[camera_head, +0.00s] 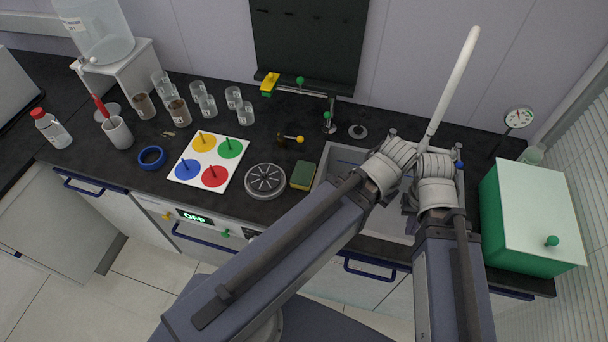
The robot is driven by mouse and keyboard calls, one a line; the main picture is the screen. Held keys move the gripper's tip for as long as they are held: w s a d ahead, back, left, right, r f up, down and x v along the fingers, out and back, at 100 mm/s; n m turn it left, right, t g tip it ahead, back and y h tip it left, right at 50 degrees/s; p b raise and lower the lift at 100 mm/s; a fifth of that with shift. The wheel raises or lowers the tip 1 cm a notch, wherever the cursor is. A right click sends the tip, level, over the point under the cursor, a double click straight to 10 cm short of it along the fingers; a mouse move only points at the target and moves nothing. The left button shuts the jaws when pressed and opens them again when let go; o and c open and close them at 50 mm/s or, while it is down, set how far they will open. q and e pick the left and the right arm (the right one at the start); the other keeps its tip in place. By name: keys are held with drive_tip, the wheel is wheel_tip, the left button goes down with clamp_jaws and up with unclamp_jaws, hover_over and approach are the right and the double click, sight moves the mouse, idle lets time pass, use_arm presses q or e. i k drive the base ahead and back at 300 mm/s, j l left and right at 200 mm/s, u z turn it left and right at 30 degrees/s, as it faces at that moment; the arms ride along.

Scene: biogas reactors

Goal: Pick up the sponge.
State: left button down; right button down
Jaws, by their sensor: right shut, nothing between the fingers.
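The sponge (303,175) is a small green block with a yellow edge. It lies flat on the dark counter, between the round grey rack and the sink. My left arm reaches in to the right of the sponge and ends over the sink; its fingers are hidden. My right gripper (410,199) is shut and empty over the sink, partly hidden by the wrists. Both wrists are close together, clear of the sponge. A long white rod (455,85) rises from between the wrists; I cannot tell whether anything holds it.
The sink (345,155) lies under my wrists. The round grey rack (265,181) is left of the sponge, beside a white board (187,172) with coloured discs. A green box (530,215) stands at the right. Several glasses stand at the back left.

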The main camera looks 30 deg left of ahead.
sight(302, 177)
drive_tip(key=u, duration=1.55)
drive_tip(key=i+j, duration=0.1)
drive_tip(key=j, duration=0.3)
drive_tip(key=i+j, duration=0.1)
drive_tip(key=j, duration=0.25)
drive_tip(key=i+j, duration=0.1)
drive_tip(key=j, duration=0.3)
drive_tip(key=i+j, duration=0.15)
drive_tip(key=j, duration=0.2)
drive_tip(key=i+j, duration=0.1)
drive_tip(key=j, duration=0.3)
drive_tip(key=z, duration=1.25)
